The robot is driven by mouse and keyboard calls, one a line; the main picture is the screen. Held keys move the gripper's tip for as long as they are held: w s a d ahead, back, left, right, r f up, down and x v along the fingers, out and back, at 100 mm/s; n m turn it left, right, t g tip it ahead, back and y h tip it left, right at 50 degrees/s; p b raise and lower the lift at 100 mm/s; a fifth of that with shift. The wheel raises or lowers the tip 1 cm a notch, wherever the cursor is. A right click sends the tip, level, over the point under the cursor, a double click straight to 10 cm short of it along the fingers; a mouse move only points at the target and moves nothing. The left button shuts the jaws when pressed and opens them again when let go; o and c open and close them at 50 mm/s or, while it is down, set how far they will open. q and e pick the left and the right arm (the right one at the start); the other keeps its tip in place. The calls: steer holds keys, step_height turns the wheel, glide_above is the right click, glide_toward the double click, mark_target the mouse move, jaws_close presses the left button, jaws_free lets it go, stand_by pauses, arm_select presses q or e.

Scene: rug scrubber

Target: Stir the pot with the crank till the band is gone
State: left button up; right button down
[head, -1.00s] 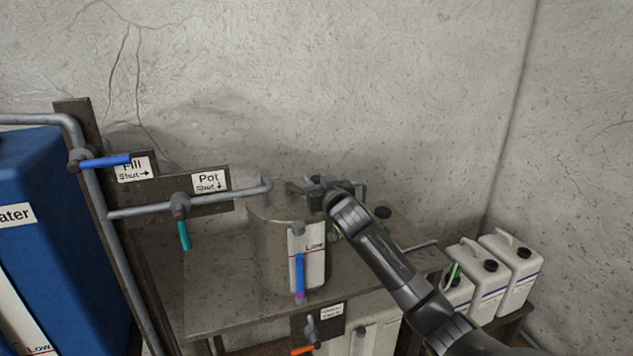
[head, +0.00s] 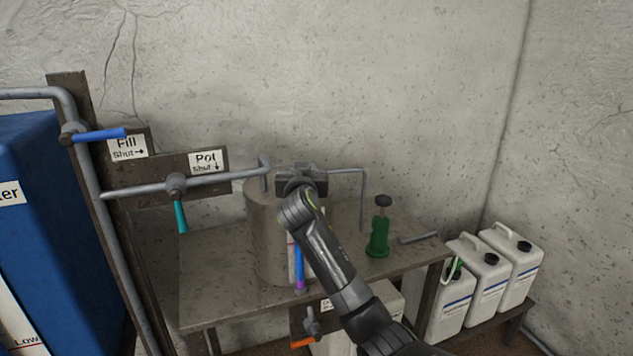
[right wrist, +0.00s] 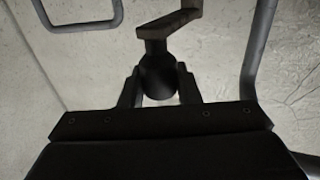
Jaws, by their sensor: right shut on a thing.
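The metal pot (head: 265,235) stands on the bench. Its front gauge is partly covered by my right arm; a blue column (head: 298,262) shows with a purple band (head: 299,285) at its bottom. My right gripper (head: 300,178) is over the pot's top. In the right wrist view its two fingers (right wrist: 158,88) are shut on the dark knob (right wrist: 157,70) of the crank (right wrist: 172,22). The crank is hidden behind the gripper in the head view. My left gripper is not in view.
The pot valve's teal handle (head: 180,216) hangs down; the fill valve's blue handle (head: 100,135) points right. A bent pipe (head: 347,170) and green bottle (head: 378,235) are right of the pot. An orange handle (head: 302,342) is below. White jugs (head: 487,280) stand at right.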

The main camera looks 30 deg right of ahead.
steer(key=a+m+g+h+b, duration=0.2)
steer(key=b, duration=0.1)
steer(key=a+m+h+b, duration=0.1)
steer(key=b, duration=0.1)
steer(key=shift+w+a+f+g+h, duration=0.1)
steer(key=shift+w+f+g+h, duration=0.25)
steer(key=shift+g+h, duration=0.05)
steer(key=shift+w+a+r+b, duration=0.25)
steer(key=shift+a+b, duration=0.35)
steer(key=shift+b, duration=0.2)
steer(key=shift+w+a+r+b, duration=0.1)
steer(key=shift+w+a+b, duration=0.35)
steer(key=shift+a, duration=0.25)
steer(key=shift+r, duration=0.1)
steer(key=shift+w+a, duration=0.1)
steer(key=c, duration=1.5)
jaws_free()
steer(key=o, duration=0.4)
steer(key=shift+w, duration=0.2)
